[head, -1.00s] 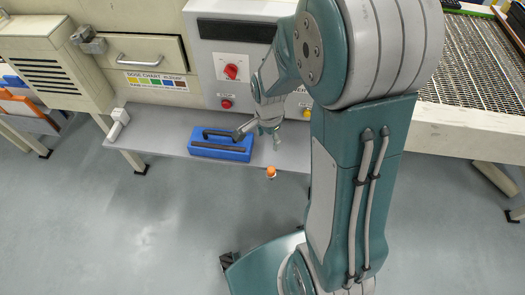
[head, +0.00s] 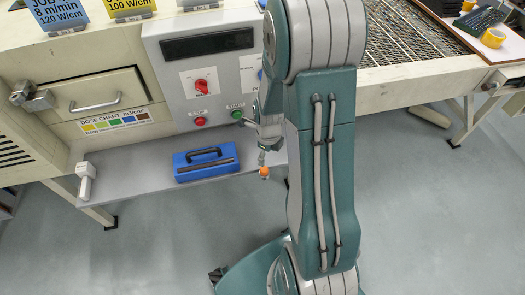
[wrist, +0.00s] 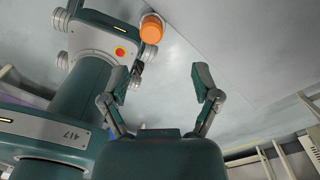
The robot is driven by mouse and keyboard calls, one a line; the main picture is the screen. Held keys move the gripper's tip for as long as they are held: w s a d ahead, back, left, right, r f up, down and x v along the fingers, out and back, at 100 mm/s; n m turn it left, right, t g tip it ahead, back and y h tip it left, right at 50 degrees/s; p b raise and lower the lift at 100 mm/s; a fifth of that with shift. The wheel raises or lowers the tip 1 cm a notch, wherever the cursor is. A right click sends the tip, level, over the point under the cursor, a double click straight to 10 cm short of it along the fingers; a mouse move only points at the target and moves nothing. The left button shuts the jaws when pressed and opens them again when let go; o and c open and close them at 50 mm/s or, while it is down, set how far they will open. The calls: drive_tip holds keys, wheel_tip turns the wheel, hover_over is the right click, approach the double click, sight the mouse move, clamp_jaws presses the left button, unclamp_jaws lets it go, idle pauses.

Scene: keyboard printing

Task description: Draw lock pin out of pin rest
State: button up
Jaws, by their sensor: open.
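What I take for the lock pin shows as an orange cap (head: 264,171) at the front edge of the grey shelf in the head view. The orange cap (wrist: 151,28) also shows at the top of the wrist view, beyond my fingertips. The pin rest cannot be made out clearly. My gripper (wrist: 162,80) is open, its two fingers spread with nothing between the pads. The cap lies past the fingers, apart from them in the picture. In the head view my gripper (head: 262,150) is small, just above the cap and partly hidden by my arm.
A blue case (head: 192,174) with a black handle and a dark bar lies on the grey shelf (head: 150,160), left of my gripper. Behind it stands a control panel (head: 172,82) with a red knob and buttons. A mesh conveyor (head: 400,40) is at right.

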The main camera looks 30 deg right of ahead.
sight(264, 168)
drive_tip(key=f, duration=0.2)
drive_tip(key=a+f, duration=0.1)
drive_tip(key=f, duration=0.1)
drive_tip(key=a+f, duration=0.1)
drive_tip(key=f, duration=0.2)
drive_tip(key=shift+a+f, duration=0.1)
drive_tip(key=shift+f, duration=0.25)
drive_tip(key=shift+d+f, duration=0.15)
drive_tip(key=shift+d, duration=0.65)
drive_tip(key=shift+a, duration=0.25)
drive_tip(key=c, duration=0.8)
drive_tip(key=shift+a, duration=0.25)
clamp_jaws()
drive_tip(key=shift+o, duration=0.2)
unclamp_jaws()
clamp_jaws()
drive_tip(key=shift+d, duration=0.25)
drive_tip(key=shift+a+r, duration=0.1)
drive_tip(key=shift+r, duration=3.2)
